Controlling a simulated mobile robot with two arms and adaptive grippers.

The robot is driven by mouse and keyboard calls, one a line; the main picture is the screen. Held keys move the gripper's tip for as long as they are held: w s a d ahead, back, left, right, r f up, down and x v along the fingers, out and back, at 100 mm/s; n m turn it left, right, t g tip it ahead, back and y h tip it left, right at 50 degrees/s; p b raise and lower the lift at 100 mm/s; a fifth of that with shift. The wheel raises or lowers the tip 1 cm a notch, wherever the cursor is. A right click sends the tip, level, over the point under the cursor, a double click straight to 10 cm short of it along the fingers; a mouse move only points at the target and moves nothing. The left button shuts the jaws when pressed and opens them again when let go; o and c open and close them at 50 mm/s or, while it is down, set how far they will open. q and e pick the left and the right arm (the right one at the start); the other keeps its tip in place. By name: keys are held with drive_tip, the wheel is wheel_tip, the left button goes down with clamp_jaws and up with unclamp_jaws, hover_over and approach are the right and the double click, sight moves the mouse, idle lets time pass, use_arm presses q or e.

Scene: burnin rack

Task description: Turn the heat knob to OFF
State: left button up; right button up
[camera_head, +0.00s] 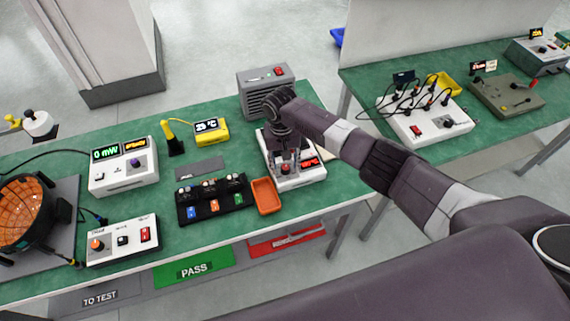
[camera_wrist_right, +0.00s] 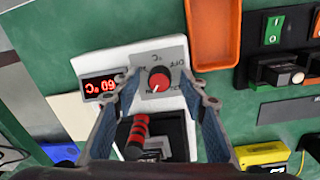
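The heat knob (camera_wrist_right: 160,80) is red and round with a white pointer line. It sits on a grey dial plate (camera_wrist_right: 175,56) marked with °C and OFF. In the wrist view its pointer aims down and slightly left, while OFF is at the plate's upper right. The white heater unit (camera_head: 303,180) has a red-lit display (camera_wrist_right: 101,86) reading about 60 °C, upside down in this view. My right gripper (camera_wrist_right: 160,77) is open, with one finger on each side of the knob and visible gaps. In the head view my right gripper (camera_head: 286,163) hides part of the unit. My left gripper is out of view.
A soldering iron with red grip (camera_wrist_right: 138,135) stands in a black holder beside the dial. An orange tray (camera_head: 266,196) and a black switch panel (camera_head: 212,200) lie left of the unit. A grey vented box (camera_head: 265,80) stands behind. Green mat (camera_head: 335,185) is bare at right.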

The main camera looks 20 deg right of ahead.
clamp_jaws()
